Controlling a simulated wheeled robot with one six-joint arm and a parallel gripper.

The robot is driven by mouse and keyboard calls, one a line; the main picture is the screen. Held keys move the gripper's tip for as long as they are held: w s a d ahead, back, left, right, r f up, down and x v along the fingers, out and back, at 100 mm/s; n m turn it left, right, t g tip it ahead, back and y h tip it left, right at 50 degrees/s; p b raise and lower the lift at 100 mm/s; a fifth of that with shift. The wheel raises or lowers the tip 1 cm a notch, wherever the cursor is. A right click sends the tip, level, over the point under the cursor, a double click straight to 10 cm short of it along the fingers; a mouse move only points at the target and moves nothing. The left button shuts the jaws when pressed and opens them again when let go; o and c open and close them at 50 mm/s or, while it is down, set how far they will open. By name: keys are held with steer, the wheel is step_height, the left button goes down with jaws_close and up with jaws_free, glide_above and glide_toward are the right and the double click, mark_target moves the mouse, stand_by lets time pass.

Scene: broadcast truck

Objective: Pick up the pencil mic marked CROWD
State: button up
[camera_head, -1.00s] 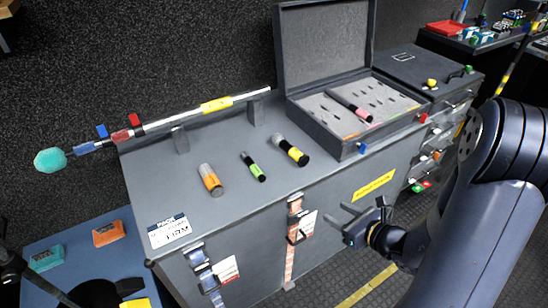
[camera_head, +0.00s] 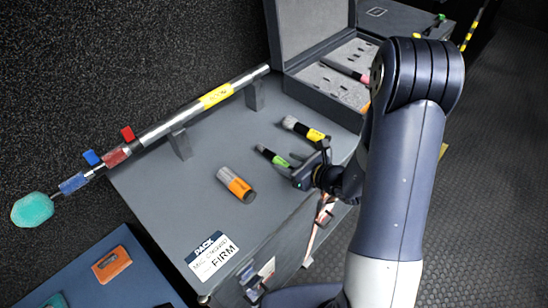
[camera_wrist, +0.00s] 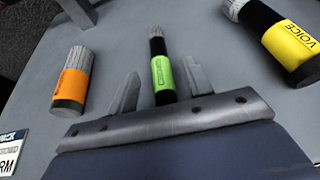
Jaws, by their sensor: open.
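The pencil mic with the green band (camera_wrist: 162,72) lies on the grey case top. Its band carries small sideways lettering that is hard to read but looks like CROWD. In the head view this green-banded mic (camera_head: 273,157) lies between the orange and yellow mics, partly hidden at its near end by my gripper (camera_head: 305,170). In the wrist view my gripper (camera_wrist: 161,70) is open, with one finger on each side of the green mic and gaps between them. Whether the fingers are level with the mic or above it, I cannot tell.
A yellow-banded mic marked VOICE (camera_wrist: 288,40) lies right of my fingers, and an orange-banded mic (camera_wrist: 72,80) lies left. A boom pole (camera_head: 190,118) rests on stands behind. An open foam-lined case (camera_head: 318,97) stands at the back right. The case top's front left is clear apart from a label.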

mark_target(278, 158)
steer(key=x, duration=0.5)
steer(key=shift+s+p, duration=0.1)
steer(key=shift+p, duration=0.2)
steer(key=shift+c, duration=0.3)
jaws_close()
steer(key=shift+r, duration=0.15)
